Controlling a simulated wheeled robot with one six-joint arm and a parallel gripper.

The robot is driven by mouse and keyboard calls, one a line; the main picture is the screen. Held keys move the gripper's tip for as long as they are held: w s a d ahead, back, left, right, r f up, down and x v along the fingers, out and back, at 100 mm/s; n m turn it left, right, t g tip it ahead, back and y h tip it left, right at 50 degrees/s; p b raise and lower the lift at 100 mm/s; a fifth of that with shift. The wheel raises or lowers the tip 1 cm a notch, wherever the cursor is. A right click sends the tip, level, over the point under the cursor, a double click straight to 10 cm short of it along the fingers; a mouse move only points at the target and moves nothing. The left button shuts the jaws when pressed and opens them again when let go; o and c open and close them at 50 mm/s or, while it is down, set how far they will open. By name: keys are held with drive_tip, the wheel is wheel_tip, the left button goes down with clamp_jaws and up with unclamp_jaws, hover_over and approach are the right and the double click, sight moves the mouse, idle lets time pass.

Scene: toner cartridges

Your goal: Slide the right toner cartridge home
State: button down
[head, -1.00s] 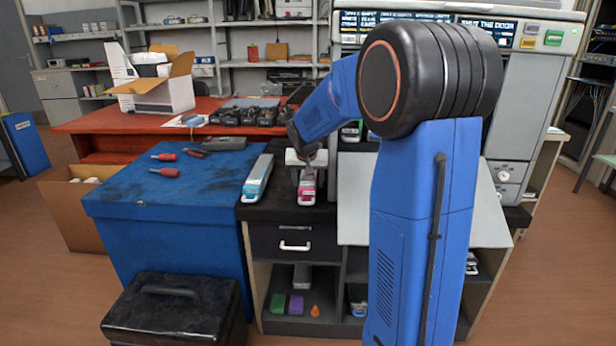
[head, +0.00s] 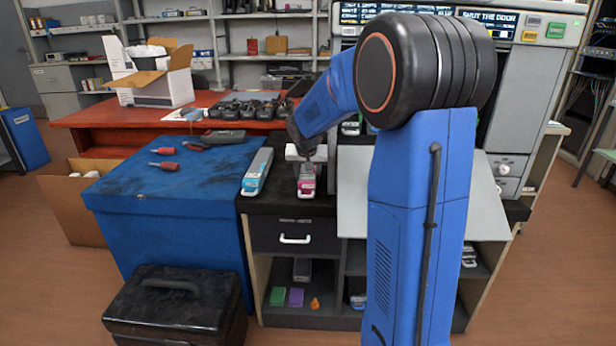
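A magenta-marked toner cartridge (head: 306,187) lies on the black top of the low cabinet, pointing toward me. My gripper (head: 306,165) is directly at its far part; whether the fingers are closed on it is too small to tell. A cyan-marked cartridge (head: 257,173) lies to its left on the same top. The printer (head: 525,95) stands at the right with its grey front door (head: 354,190) folded down. Cartridge ends (head: 350,129) show in the printer's opening. My arm hides most of that opening, including its right part.
A blue chest (head: 165,200) with red-handled screwdrivers (head: 163,165) stands left of the cabinet (head: 295,238). A black toolbox (head: 175,310) is on the floor in front. A red table (head: 80,120) with an open carton (head: 160,85) is behind. The printer display's visible text ends "SHUT THE DOOR".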

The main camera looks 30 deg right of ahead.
drive_tip(key=shift+r, duration=3.55)
